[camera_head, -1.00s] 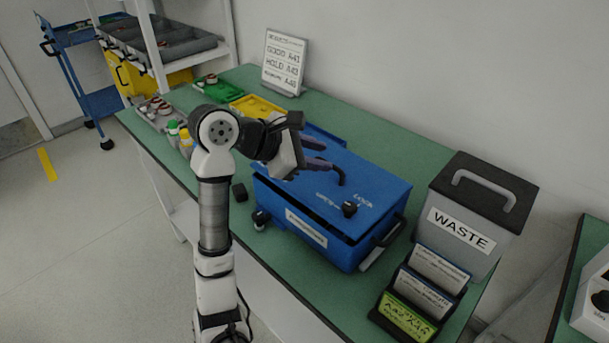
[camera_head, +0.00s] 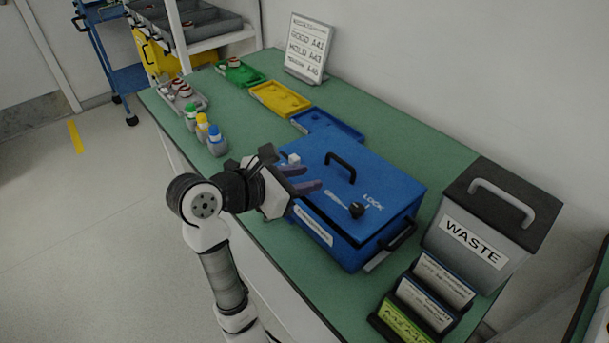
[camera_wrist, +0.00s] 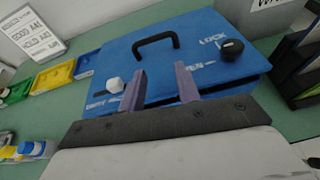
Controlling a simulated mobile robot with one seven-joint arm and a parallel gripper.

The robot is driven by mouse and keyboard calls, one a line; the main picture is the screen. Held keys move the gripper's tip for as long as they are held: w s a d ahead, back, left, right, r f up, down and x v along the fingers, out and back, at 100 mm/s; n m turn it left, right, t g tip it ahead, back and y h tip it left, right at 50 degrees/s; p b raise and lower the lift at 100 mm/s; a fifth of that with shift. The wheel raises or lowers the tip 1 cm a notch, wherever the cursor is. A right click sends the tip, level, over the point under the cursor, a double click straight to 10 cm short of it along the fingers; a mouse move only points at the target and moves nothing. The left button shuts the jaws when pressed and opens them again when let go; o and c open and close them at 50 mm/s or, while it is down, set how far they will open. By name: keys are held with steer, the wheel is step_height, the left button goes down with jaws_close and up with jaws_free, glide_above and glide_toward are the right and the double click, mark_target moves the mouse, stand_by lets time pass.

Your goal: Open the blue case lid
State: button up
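The blue case (camera_head: 352,247) stands on the green bench with its lid (camera_head: 372,178) lying down; a dark gap shows under the lid's right front edge. On the lid are a black arch handle (camera_head: 342,162), a black round knob (camera_head: 357,210) by the words OPEN and LOCK, and a small white block (camera_head: 294,159) near the left end. My gripper (camera_head: 313,178) is open and empty, its two purple fingers over the lid's front left part. In the wrist view the fingers (camera_wrist: 161,70) point toward the handle (camera_wrist: 157,42); the knob (camera_wrist: 232,48) is to their right. Contact cannot be told.
A grey WASTE bin (camera_head: 490,215) and a card rack (camera_head: 425,300) stand right of the case. Blue (camera_head: 328,125), yellow (camera_head: 280,99) and green (camera_head: 239,72) trays lie beyond it. Small bottles (camera_head: 203,128) stand left. Bench between bottles and case is clear.

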mark_target(322, 175)
steer(key=shift+r, duration=0.15)
steer(key=c, duration=0.4)
steer(key=shift+a+r, duration=0.15)
steer(key=shift+r, duration=0.15)
steer(key=shift+c, duration=1)
steer(key=shift+w+a+r+p, duration=0.1)
steer(key=shift+a+r+p, duration=0.1)
steer(key=shift+r, duration=0.25)
steer(key=shift+w+a+r+p, duration=0.1)
steer(key=shift+r+p, duration=0.1)
steer(key=shift+r, duration=0.25)
jaws_close()
steer(key=shift+n+y, duration=0.4)
steer(key=shift+n, duration=0.2)
steer(key=p+x, duration=0.1)
steer(key=x, duration=0.1)
steer(key=f+p+x, duration=0.1)
steer(key=p+x, duration=0.1)
steer(key=x, duration=0.1)
steer(key=a+p+x, duration=0.1)
steer(key=p+x, duration=0.1)
steer(key=x, duration=0.1)
steer(key=shift+w+f, duration=0.2)
steer(key=shift+f, duration=0.1)
steer(key=shift+w+d+f, duration=0.25)
steer(key=shift+f, duration=0.05)
